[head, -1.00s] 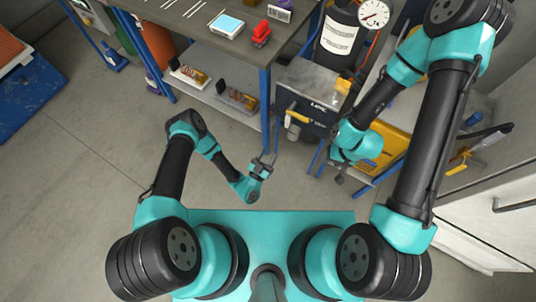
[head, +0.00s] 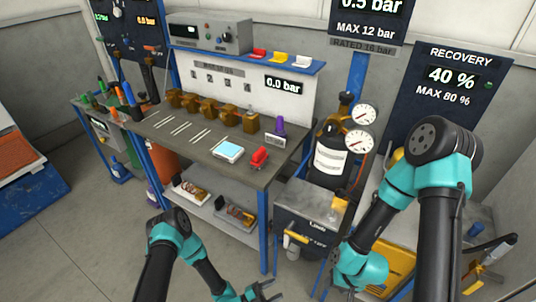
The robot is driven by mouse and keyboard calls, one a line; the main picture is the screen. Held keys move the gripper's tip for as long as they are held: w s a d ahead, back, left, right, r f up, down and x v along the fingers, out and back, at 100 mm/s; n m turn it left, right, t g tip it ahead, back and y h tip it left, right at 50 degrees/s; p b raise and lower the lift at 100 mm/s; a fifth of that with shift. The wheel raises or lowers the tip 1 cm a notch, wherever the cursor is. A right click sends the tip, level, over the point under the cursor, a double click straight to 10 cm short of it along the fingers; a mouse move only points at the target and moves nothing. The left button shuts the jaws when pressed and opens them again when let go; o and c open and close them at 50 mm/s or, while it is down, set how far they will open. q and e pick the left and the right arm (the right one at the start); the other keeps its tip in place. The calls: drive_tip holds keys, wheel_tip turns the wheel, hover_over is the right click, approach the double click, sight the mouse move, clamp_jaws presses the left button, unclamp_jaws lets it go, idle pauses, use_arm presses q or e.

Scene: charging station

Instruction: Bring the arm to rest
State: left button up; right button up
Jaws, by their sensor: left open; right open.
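My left gripper (head: 263,291) is at the bottom edge of the head view, low in front of the workbench. Its jaws are apart and nothing shows between them. My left arm (head: 178,248) comes up from the bottom and bends down toward the right. My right arm (head: 437,190) rises at the right, bends at a high elbow, and runs down to its wrist (head: 360,268) beside the grey box. My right gripper (head: 338,292) is small and partly cut off at the bottom edge; I see nothing held in it.
A workbench (head: 200,150) with blue legs carries several brown blocks, a light-blue pad (head: 228,150) and a red item (head: 260,158). A grey box (head: 308,210) and a black cylinder with gauges (head: 331,155) stand right of it. Open floor (head: 85,235) lies at the left.

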use_arm(q)
drive_tip(key=s+a+r+m+g+y, duration=0.1)
drive_tip(key=s+a+m+g, duration=0.1)
drive_tip(key=s+m+g, duration=0.55)
drive_tip(key=s+a+r+m+g+y, duration=0.25)
drive_tip(key=m+g, duration=0.25)
drive_tip(key=m, duration=0.5)
drive_tip(key=s+a+f+m+g+y, duration=0.1)
drive_tip(key=s+a+m+g+y, duration=0.1)
drive_tip(key=a+m+y, duration=0.75)
drive_tip(key=w+a+r+m+t+y, duration=0.1)
drive_tip(key=w+a+m, duration=0.4)
drive_tip(key=m, duration=0.6)
drive_tip(key=w+a+r+m+t+y, duration=0.1)
drive_tip(key=w+a+r+m+t, duration=0.3)
drive_tip(key=m, duration=0.7)
drive_tip(key=shift+w+a+t, duration=0.65)
drive_tip(key=shift+w+t, duration=0.15)
drive_tip(key=shift+t, duration=0.45)
